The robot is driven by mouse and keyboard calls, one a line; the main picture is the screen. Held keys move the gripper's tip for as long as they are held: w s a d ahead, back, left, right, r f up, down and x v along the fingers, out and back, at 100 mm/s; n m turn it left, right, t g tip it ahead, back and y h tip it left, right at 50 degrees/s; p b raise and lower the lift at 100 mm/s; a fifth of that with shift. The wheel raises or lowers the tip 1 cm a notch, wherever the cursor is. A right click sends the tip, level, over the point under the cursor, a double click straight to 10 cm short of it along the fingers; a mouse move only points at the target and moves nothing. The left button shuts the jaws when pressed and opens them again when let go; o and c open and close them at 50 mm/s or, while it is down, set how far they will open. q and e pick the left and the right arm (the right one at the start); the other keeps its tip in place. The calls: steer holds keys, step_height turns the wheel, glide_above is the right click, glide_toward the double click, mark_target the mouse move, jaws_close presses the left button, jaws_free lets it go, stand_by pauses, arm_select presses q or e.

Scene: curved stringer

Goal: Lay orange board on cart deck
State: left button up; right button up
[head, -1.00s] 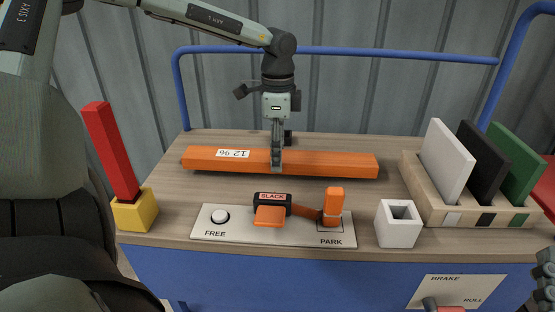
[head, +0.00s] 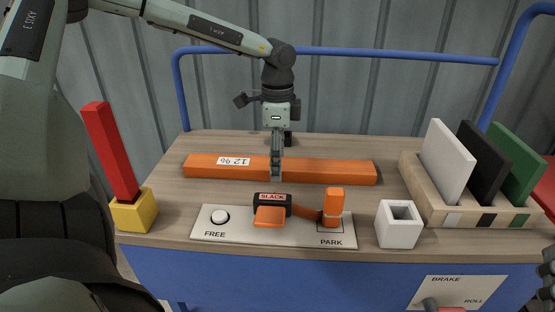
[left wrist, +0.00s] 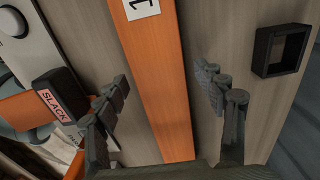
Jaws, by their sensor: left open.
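The orange board (head: 325,172), with a white number label, lies lengthwise across the wooden cart deck (head: 370,210). It looks flat on the deck. My left gripper (head: 277,176) points down over the board's middle. In the left wrist view its fingers (left wrist: 163,85) are open on either side of the board (left wrist: 168,100), with a gap on both sides. A small grey-green part at the right edge of the head view looks like part of my right arm or gripper (head: 548,280); its fingers cannot be made out.
In front is a FREE/PARK plate (head: 285,238) with a SLACK block (head: 272,199) and an orange upright piece (head: 333,206). A white square holder (head: 398,225), a panel rack (head: 470,213) and a yellow holder (head: 134,213) with a red bar stand around. A dark square socket (left wrist: 283,50) is behind the board.

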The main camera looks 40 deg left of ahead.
arm_select(q)
step_height(320, 180, up, 12)
steer(key=p, duration=0.1)
arm_select(e)
steer(key=f+g, duration=0.1)
steer(key=w+f+g+h, duration=0.1)
steer(key=f, duration=0.1)
steer(key=d+f, duration=0.1)
steer(key=f, duration=0.1)
steer(key=shift+w+d+f+g+h, duration=0.1)
steer(key=shift+w+f+g+h, duration=0.05)
steer(key=shift+w+g+h, duration=0.2)
arm_select(q)
steer(key=shift+r, duration=0.1)
arm_select(e)
steer(key=shift+w, duration=0.1)
